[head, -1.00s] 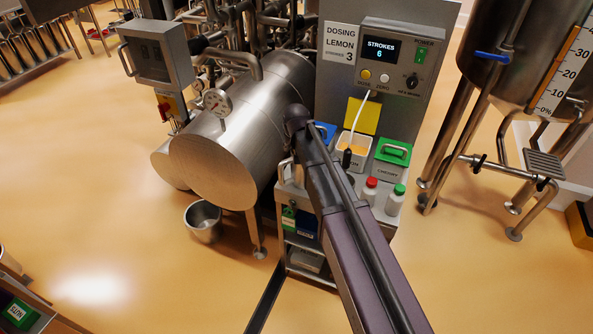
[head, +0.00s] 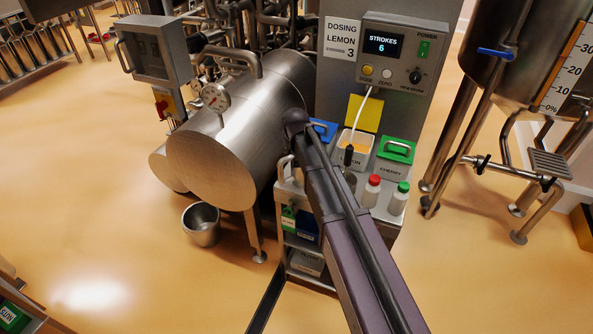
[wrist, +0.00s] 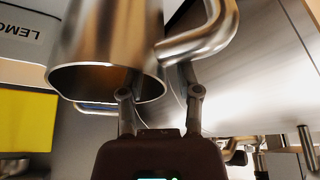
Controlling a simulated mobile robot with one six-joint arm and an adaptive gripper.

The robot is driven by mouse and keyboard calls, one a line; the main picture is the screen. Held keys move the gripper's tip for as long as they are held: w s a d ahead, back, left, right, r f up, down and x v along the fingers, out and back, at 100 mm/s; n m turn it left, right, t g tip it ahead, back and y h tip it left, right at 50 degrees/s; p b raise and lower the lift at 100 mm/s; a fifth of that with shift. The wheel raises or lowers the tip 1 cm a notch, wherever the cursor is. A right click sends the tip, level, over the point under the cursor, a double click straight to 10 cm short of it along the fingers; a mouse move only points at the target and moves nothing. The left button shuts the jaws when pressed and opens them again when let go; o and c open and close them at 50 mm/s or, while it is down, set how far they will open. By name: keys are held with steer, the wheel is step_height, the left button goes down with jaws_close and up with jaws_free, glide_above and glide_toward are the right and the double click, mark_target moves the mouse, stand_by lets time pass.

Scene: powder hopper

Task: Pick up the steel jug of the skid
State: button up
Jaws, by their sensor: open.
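The steel jug (wrist: 108,45) fills the upper left of the wrist view, close up, as a shiny cylinder with a rounded lower rim. Its curved tubular handle (wrist: 205,40) stands out on its right side. I cannot tell whether a finger touches the handle. In the head view my arm hides the gripper and I cannot make out the jug.
The dosing skid's panel (head: 410,75) stands behind my arm. Beside the arm are a lemon tub (head: 356,150), a green-lidded cherry tub (head: 396,152), a red-capped bottle (head: 371,191) and a green-capped bottle (head: 398,199). A horizontal tank (head: 225,125) stands close on the left.

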stand_by(0.5)
jaws_close()
steer(key=shift+r+p, duration=0.35)
steer(key=shift+p, duration=0.05)
stand_by(0.4)
steer(key=shift+r+p, duration=1.55)
steer(key=s+d+r+p, duration=0.1)
steer(key=s+d, duration=0.1)
steer(key=s, duration=1.3)
steer(key=shift+s+d+r, duration=0.15)
steer(key=shift+s+d, duration=0.15)
steer(key=shift+d, duration=0.1)
